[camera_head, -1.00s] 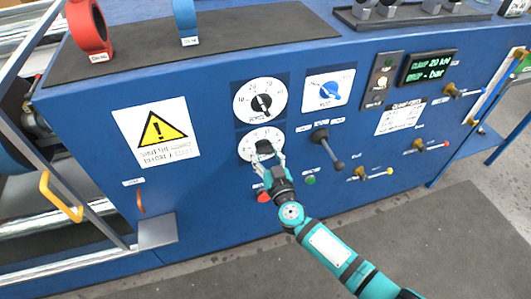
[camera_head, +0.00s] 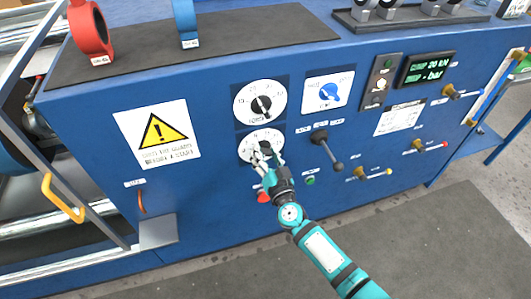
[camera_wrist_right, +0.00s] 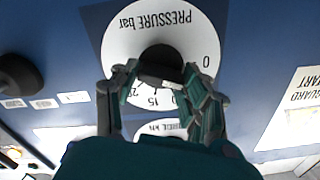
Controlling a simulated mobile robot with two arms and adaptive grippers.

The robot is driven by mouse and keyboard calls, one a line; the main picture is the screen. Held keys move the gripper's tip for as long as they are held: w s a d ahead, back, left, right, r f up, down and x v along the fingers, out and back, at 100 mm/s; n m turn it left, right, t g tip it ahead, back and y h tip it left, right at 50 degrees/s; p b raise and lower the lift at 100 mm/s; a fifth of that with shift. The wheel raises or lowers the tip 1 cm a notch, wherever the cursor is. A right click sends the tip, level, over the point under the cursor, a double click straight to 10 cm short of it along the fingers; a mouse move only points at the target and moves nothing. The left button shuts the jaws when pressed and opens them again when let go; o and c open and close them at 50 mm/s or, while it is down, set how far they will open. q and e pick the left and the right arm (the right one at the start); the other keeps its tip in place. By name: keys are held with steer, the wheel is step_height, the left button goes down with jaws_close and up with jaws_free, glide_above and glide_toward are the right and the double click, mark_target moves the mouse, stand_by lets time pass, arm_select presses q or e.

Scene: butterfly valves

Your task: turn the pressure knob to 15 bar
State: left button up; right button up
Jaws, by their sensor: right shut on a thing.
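The pressure dial (camera_head: 251,139) is a white disc low on the blue panel, below the force dial. In the right wrist view the dial (camera_wrist_right: 130,35) shows upside down, with "PRESSURE bar", 0 at the right and 15 below the knob. Its black knob (camera_wrist_right: 160,58) sits at the dial's middle. My right gripper (camera_wrist_right: 160,80) has its teal fingers on both sides of the knob, shut on it; it also shows in the head view (camera_head: 264,157). The knob's front end points roughly toward the 15 mark; its exact reading is partly hidden. My left gripper is not in view.
The force dial (camera_head: 260,100) is just above, with a blue mode knob (camera_head: 329,91) to its right. A black lever (camera_head: 327,150) sticks out right of my gripper. A red button (camera_head: 263,197) is below. The display (camera_head: 427,68) reads 20 kN and "- bar".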

steer(key=m, duration=0.3)
steer(key=shift+f+m, duration=0.15)
steer(key=shift+m, duration=0.25)
steer(key=m+b, duration=0.1)
steer(key=m, duration=0.3)
steer(key=shift+m, duration=0.3)
steer(key=m+b, duration=0.1)
steer(key=m, duration=0.3)
steer(key=shift+d+f, duration=0.1)
steer(key=shift+f, duration=0.05)
steer(key=shift+m+b, duration=0.5)
steer(key=shift+m, duration=1.6)
steer(key=o, duration=1.2)
steer(key=shift+c, duration=0.2)
steer(key=v, duration=1.2)
